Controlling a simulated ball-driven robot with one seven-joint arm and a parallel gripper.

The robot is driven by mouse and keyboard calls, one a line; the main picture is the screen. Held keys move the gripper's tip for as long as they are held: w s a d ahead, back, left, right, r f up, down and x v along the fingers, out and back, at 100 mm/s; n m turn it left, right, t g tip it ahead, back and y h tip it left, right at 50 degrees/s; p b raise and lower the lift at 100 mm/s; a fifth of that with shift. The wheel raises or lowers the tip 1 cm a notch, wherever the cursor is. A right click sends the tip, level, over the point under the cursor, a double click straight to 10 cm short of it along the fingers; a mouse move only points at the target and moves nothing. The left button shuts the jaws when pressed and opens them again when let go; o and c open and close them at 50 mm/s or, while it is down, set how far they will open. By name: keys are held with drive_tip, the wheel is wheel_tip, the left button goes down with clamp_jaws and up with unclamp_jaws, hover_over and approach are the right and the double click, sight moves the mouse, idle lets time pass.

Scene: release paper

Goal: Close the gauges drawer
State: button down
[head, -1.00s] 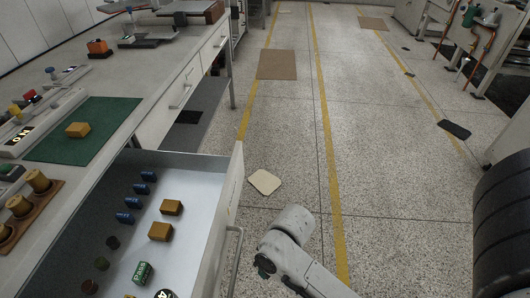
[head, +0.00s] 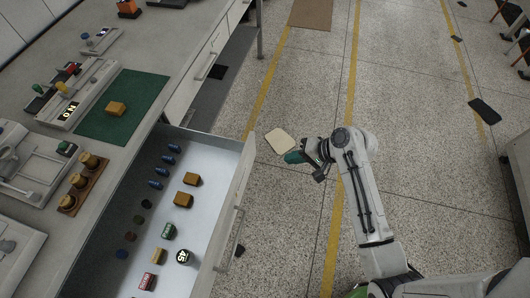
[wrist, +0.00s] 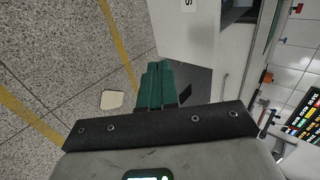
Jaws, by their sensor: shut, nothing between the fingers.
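The gauges drawer (head: 225,240) is pulled out from the bench at the lower left of the head view. Its open top shows blue cylinders, yellow-brown blocks, dark discs and small labelled blocks inside. A bar handle (head: 232,240) is on its front face. My gripper (head: 293,157), with green fingers, is to the right of the drawer front, above the floor and apart from the drawer. In the wrist view the green fingers (wrist: 155,85) are together with nothing between them. No drawer is clearly identifiable by label in the wrist view.
The bench (head: 60,225) holds a green mat (head: 125,118) with a block, a wooden tray with brass cylinders, and a switch panel. A beige square (head: 281,140) lies on the floor near my gripper. The speckled floor to the right is mostly open; a black mat (head: 484,110) lies there.

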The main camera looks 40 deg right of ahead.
sight(250, 162)
drive_tip(key=shift+w+a+r+p+x, duration=0.2)
drive_tip(key=shift+w+r+x, duration=0.1)
drive_tip(key=shift+x, duration=1.8)
drive_tip(key=shift+w+a+r+p+x, duration=0.2)
drive_tip(key=shift+r+x, duration=0.15)
drive_tip(key=shift+x, duration=1.7)
drive_tip(key=shift+w+a+r+p+x, duration=0.2)
drive_tip(key=shift+r+x, duration=0.1)
drive_tip(key=shift+x, duration=1.8)
